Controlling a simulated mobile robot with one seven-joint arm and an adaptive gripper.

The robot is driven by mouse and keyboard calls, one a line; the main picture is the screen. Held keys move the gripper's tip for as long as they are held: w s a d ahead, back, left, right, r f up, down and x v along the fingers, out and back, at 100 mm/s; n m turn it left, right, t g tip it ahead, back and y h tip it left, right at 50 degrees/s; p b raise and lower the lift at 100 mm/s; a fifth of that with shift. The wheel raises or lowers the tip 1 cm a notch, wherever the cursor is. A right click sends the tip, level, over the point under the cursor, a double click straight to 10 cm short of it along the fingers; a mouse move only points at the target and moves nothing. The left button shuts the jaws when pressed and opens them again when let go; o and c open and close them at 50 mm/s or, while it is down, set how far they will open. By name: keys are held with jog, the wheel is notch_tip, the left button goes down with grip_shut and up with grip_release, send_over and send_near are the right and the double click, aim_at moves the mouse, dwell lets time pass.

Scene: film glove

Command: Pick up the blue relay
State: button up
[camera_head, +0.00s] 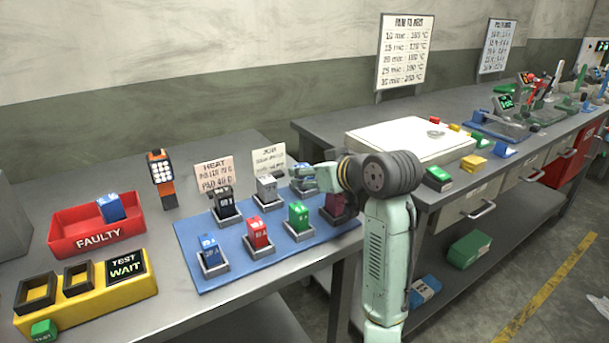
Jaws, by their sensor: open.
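A blue relay (210,250) stands upright in a grey holder at the front left of the blue mat (190,227). Another blue block like it (110,207) lies tilted in the red FAULTY bin (67,229). My gripper (304,178) is over the back right part of the mat, to the right of and behind the front blue relay and apart from it. It is open; the wrist and arm hide part of it and what is under it.
The mat also has holders with a black relay (224,202), a white one (266,188), a red one (257,233), a green one (298,215) and a dark red one (335,204). A yellow tester (80,298) stands front left, a handheld meter (161,179) behind.

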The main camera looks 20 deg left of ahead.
jog(key=shift+w+a+f, duration=0.3)
jog(key=shift+w+a, duration=0.1)
jog(key=shift+a, duration=0.05)
jog(key=shift+c, duration=0.4)
grip_shut()
